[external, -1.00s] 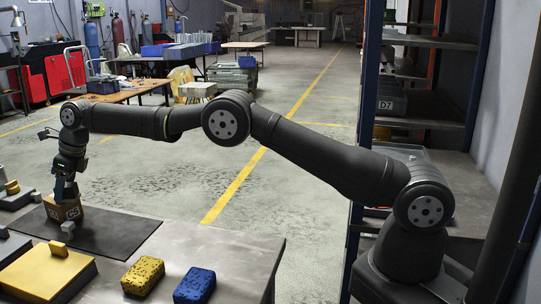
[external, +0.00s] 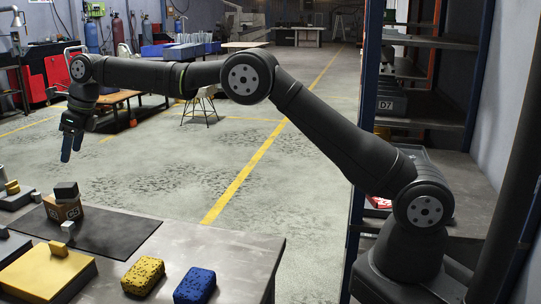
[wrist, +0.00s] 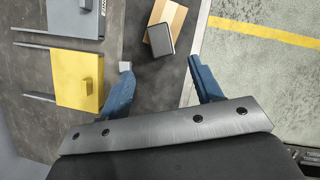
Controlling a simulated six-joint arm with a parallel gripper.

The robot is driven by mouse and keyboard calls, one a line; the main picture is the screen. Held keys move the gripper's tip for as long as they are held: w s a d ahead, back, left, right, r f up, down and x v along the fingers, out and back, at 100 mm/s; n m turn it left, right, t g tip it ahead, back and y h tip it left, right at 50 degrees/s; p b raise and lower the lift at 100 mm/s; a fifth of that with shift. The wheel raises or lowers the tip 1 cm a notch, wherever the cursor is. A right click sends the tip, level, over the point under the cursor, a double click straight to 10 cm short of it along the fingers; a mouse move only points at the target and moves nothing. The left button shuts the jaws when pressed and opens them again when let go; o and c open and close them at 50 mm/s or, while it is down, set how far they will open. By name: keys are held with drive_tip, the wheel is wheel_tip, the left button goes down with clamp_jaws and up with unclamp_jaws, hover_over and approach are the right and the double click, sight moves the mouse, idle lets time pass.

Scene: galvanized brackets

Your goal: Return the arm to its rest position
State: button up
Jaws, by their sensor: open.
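My gripper (external: 72,146) is raised above the table in the external view, with its blue fingers pointing down and nothing between them. In the wrist view my gripper (wrist: 165,88) shows both blue fingers spread apart. Below it, a dark grey block (external: 66,190) rests tilted on top of a brown box with markings (external: 60,211). The grey block (wrist: 162,40) and the wooden-looking box (wrist: 172,17) also show in the wrist view, beyond the fingertips.
A dark mat (external: 115,236) lies under the box. Shelving (external: 425,80) stands at the right. The air around my gripper is clear.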

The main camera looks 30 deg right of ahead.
sight(64, 185)
drive_tip(key=x, duration=1.2)
drive_tip(key=shift+a, duration=0.1)
drive_tip(key=shift+w+r, duration=0.1)
drive_tip(key=shift+r, duration=0.65)
drive_tip(key=shift+f, duration=0.1)
